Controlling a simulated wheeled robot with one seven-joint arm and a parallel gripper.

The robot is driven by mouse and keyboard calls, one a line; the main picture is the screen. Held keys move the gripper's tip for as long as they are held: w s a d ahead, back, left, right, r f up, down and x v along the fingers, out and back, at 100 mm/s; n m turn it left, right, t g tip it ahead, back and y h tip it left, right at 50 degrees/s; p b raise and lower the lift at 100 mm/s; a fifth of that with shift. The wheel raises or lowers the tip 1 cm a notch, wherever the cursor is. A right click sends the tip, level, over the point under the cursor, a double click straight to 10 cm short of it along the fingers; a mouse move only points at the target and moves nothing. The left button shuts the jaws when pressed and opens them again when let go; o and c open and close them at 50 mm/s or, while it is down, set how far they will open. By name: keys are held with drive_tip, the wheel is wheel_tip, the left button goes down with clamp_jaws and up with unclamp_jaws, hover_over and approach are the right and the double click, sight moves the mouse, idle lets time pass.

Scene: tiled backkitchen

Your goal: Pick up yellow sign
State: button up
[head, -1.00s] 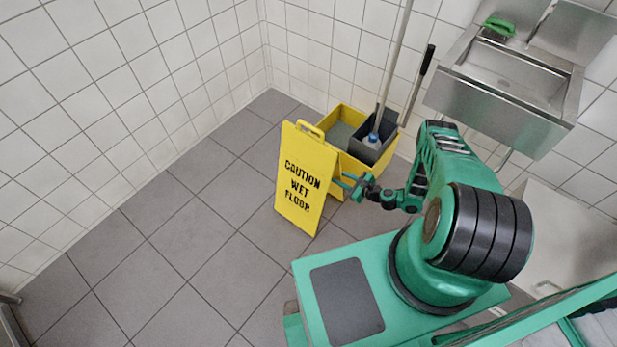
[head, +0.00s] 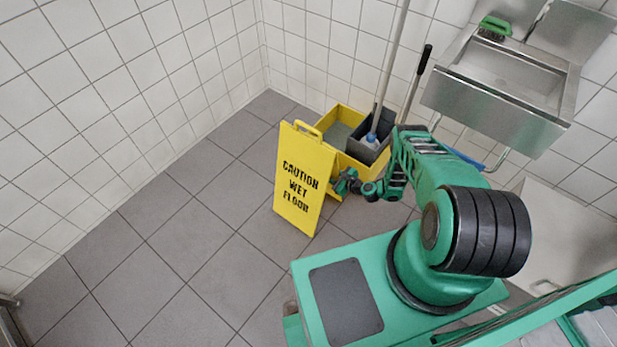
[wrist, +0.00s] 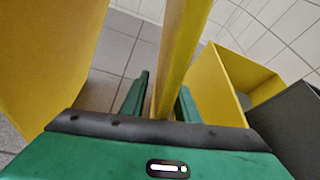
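The yellow sign (head: 300,165), lettered "CAUTION WET FLOOR", stands upright on the floor. My gripper (head: 345,182) is at its right edge, low behind the front panel. In the wrist view, a broad yellow panel of the sign (wrist: 45,55) fills the left. A narrow yellow upright (wrist: 177,55), seemingly the edge of the sign's other panel, runs between the two green fingers (wrist: 160,100). The fingers stand apart on either side of it, with a gap showing at the left finger. The fingertips are partly hidden, and contact cannot be told.
A yellow mop bucket (head: 345,115) with a grey wringer (head: 368,140) and long handles stands close behind the sign; it shows at right in the wrist view (wrist: 225,85). A steel sink (head: 510,85) hangs on the right wall. Floor at left is clear.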

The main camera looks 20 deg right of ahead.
clamp_jaws()
drive_tip(key=shift+r, duration=0.1)
idle(1.2)
